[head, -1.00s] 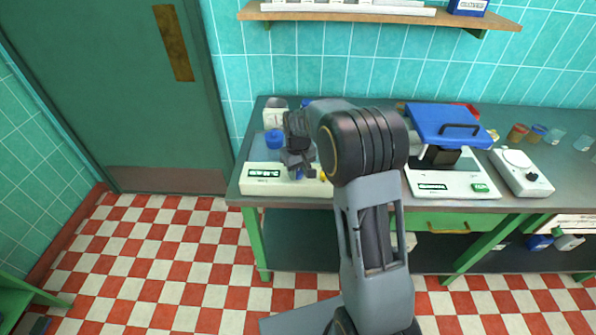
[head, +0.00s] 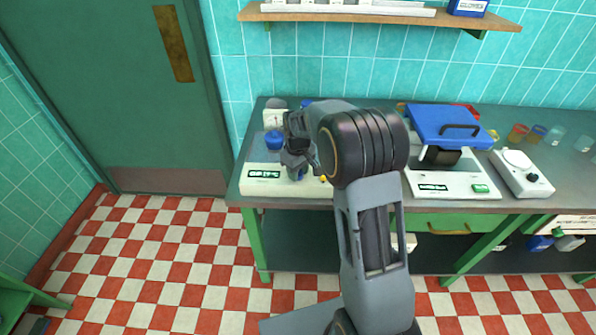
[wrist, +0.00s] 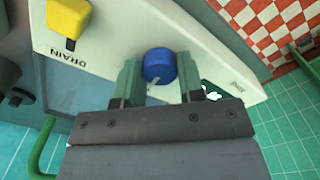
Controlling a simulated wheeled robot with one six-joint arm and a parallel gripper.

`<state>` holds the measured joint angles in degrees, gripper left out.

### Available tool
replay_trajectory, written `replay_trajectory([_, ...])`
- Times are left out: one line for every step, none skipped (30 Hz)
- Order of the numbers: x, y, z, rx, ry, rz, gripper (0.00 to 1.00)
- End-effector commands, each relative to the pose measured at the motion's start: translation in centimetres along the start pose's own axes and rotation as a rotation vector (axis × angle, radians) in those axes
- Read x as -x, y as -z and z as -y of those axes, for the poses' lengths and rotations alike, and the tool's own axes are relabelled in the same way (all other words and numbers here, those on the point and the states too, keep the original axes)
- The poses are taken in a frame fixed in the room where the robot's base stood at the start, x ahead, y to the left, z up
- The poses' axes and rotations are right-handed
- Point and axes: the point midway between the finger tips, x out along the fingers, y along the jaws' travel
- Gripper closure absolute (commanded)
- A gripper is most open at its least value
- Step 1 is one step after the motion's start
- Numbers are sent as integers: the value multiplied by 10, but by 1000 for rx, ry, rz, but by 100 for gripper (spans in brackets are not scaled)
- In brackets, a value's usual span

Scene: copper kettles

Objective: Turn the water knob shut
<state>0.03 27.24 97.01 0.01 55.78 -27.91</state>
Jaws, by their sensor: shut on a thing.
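In the wrist view a round blue knob (wrist: 159,64) with a pale mark on its side sits on the cream panel of a machine. My gripper (wrist: 158,70) is shut on this knob, one green-grey finger on each side. No label for the blue knob can be read. A yellow knob (wrist: 68,17) marked DRAIN is on the same panel, up and to the left. In the head view my gripper (head: 297,166) is down at the front of the cream machine (head: 255,187), and it hides the blue knob. The yellow knob (head: 323,179) shows just right of it.
A blue-lidded round part (head: 274,140) stands on the machine, left of my gripper. A white device with a raised blue lid (head: 445,125) and a smaller white device (head: 521,172) stand to the right on the bench.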

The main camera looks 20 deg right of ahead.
Motion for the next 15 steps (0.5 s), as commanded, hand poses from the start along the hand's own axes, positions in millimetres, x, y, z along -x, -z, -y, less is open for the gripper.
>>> replay_trajectory([2, 1, 0, 2, -2, -5, 88])
replay_trajectory([2, 1, 0, 2, -2, -5, 62])
replay_trajectory([1, 1, 0, 1, -2, -5, 58])
replay_trajectory([1, 1, 0, 1, -2, -4, 55])
replay_trajectory([1, 1, 0, 1, -2, -4, 52])
replay_trajectory([1, 1, 0, 1, -1, -3, 48])
replay_trajectory([1, 1, 0, 1, -1, -3, 45])
replay_trajectory([1, 1, 0, 1, -1, -3, 42])
replay_trajectory([1, 1, 0, 0, -1, -2, 39])
replay_trajectory([1, 1, 0, 0, -1, -2, 39])
replay_trajectory([1, 0, 0, 0, -1, -2, 39])
replay_trajectory([0, 0, 0, 0, -1, -2, 39])
replay_trajectory([0, 0, 0, 0, -1, -1, 39])
replay_trajectory([0, 0, 0, 0, -1, -1, 39])
replay_trajectory([0, 0, 0, 0, -1, -1, 39])
